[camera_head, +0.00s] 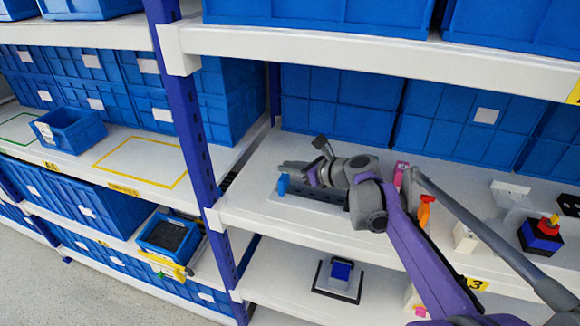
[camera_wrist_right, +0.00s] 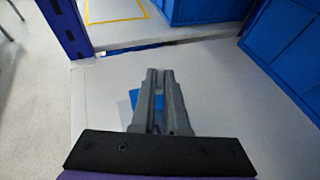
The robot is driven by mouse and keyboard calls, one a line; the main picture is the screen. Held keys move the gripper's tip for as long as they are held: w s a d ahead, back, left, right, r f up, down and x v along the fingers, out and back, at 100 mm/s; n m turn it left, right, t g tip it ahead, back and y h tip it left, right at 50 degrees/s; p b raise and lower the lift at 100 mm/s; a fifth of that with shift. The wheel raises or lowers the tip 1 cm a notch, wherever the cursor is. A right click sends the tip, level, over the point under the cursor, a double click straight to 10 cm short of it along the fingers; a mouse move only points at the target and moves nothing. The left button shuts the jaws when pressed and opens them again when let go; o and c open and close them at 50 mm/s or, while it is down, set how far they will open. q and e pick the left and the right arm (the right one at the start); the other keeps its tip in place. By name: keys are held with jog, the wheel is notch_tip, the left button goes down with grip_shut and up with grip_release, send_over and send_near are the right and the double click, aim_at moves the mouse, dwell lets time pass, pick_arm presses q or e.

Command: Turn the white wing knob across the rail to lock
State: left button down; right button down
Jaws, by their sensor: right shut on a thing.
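My right gripper (camera_head: 283,166) reaches left over a grey panel (camera_head: 311,196) with a dark slot on the upper right shelf. A small blue piece (camera_head: 283,185) stands at the panel's left end, just below the fingertips. In the right wrist view my right gripper (camera_wrist_right: 160,75) has its fingers almost together, with a narrow gap. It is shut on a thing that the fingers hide. Blue (camera_wrist_right: 135,97) shows beside and between the fingers, below them. I cannot make out a white wing knob; the gripper and arm cover part of the panel. My left gripper is not in view.
A blue upright (camera_head: 183,110) stands left of the panel. Blue bins (camera_head: 340,105) line the back. Right along the shelf are an orange piece (camera_head: 424,212), a white switch block (camera_head: 508,193) and a red-and-blue block (camera_head: 541,236). The shelf in front of the panel is free.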

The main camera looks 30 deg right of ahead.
jog(key=shift+a+f+m+h, duration=0.1)
jog(key=shift+a+m+h, duration=0.2)
jog(key=shift+m+h, duration=0.65)
jog(key=m+h+b, duration=0.3)
jog(key=h+b, duration=0.1)
jog(key=b, duration=0.2)
jog(key=shift+a, duration=0.1)
jog(key=shift+m+h+b, duration=0.55)
jog(key=shift+b, duration=0.7)
jog(key=c, duration=0.9)
grip_release()
jog(key=p+v, duration=0.1)
jog(key=v, duration=1)
